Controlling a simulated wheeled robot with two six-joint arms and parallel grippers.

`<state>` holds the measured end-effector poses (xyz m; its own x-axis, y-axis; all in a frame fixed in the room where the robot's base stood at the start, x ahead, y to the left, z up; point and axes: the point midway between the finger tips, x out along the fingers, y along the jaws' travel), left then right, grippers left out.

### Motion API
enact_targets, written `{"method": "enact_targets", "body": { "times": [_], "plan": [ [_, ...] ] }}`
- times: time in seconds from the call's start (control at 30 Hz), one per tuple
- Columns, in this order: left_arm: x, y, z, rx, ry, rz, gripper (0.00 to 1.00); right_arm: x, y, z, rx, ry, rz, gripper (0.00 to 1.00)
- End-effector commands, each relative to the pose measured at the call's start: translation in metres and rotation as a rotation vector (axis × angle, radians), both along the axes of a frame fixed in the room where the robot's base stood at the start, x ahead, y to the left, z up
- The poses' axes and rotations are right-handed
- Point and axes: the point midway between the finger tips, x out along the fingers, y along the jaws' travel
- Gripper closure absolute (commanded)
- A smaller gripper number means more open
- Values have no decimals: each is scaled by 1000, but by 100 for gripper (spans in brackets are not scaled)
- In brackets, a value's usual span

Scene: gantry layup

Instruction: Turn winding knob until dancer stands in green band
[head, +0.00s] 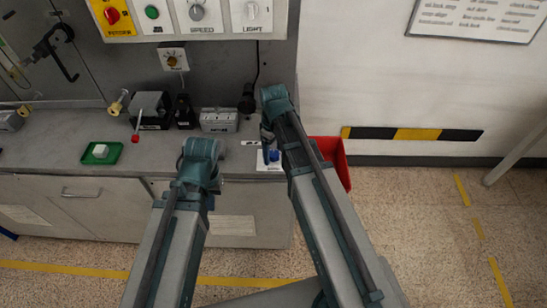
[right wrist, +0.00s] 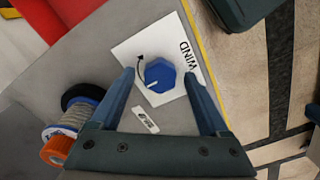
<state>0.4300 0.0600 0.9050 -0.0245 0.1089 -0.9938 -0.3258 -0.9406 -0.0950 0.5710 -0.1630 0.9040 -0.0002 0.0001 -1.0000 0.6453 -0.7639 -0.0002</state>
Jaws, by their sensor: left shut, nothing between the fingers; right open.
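The blue winding knob (right wrist: 160,75) sits on a white card (right wrist: 183,45) marked WIND with a curved arrow. A white line on the knob points to the lower left in the right wrist view. My right gripper (right wrist: 158,74) is open, with one finger on each side of the knob; whether they touch it I cannot tell. In the head view the knob (head: 273,155) shows beside my right gripper (head: 267,142). My left gripper (head: 196,168) is shut and empty, left of the knob, its fingers mostly hidden by the arm. I cannot make out the dancer or a green band for sure.
Spools (right wrist: 72,118) stand beside the card, and a red bin (head: 333,160) is at the bench's right end. A black bracket (head: 58,50) is on the back panel. A green tray (head: 88,158), a red-tipped lever (head: 136,138) and a grey box (head: 219,120) stand on the bench.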

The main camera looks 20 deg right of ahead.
Motion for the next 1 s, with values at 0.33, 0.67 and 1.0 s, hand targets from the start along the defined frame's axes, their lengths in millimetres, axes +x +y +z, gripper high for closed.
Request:
{"method": "enact_targets", "body": {
  "times": [0.33, 0.67, 1.0],
  "plan": [
    [0, 0, -3, 0, 0, 0, 100, 0, 0, -3, 0, 0, 0, 25],
    [0, 0, -3, 0, 0, 0, 100, 0, 0, -3, 0, 0, 0, 84],
    [0, 0, -3, 0, 0, 0, 100, 0, 0, -3, 0, 0, -18, 100]
  ]
}}
